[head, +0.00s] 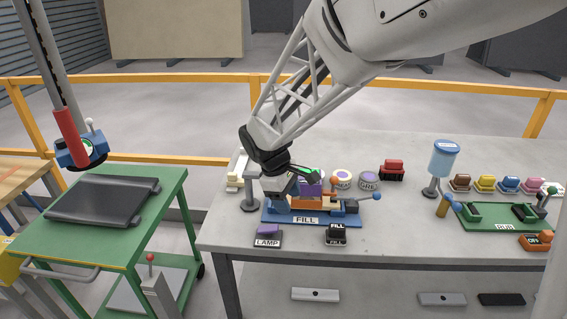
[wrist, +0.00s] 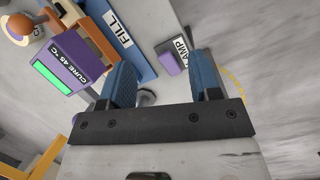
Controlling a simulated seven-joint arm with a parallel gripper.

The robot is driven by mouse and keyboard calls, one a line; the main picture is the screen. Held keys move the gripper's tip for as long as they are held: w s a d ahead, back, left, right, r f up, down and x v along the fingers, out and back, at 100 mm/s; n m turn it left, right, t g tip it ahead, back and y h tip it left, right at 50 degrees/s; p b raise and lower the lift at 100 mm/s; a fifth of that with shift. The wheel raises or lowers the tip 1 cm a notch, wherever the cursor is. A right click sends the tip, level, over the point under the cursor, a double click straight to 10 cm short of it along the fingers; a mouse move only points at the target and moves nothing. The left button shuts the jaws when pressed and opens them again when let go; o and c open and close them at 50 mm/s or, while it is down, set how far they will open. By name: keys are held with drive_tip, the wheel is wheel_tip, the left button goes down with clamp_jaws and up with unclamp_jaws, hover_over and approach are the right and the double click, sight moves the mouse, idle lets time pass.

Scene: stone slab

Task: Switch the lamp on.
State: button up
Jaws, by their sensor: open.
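The switch labelled LAMP (head: 267,235) is a purple rocker on a dark base at the front left of the stone slab. It also shows in the wrist view (wrist: 168,63), just beyond the fingertips and between their lines. My gripper (head: 279,187) is above the slab, behind the switch and over the left end of the blue fixture. In the wrist view its two blue fingers (wrist: 163,72) are apart with nothing gripped. A grey post with a round top (head: 250,174) stands left of the gripper; I cannot tell if it is the lamp.
A blue fixture marked FILL (head: 307,220) lies behind the switch, with a purple display box (wrist: 75,62) reading CURE 45 °C. A black FILL switch (head: 337,235) is to the right. A green fixture (head: 503,217) stands at far right. The slab's front edge is close to the LAMP switch.

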sight(266, 228)
drive_tip(key=w+a+f+n+h, duration=0.1)
drive_tip(key=w+a+f+n, duration=0.2)
drive_tip(key=a+f, duration=0.4)
drive_tip(key=a+n, duration=0.1)
drive_tip(key=a, duration=0.2)
drive_tip(key=shift+w, duration=0.2)
drive_tip(key=shift+f, duration=0.15)
drive_tip(key=shift+x, duration=3.85)
drive_tip(key=shift+d, duration=0.1)
drive_tip(key=c, duration=0.9)
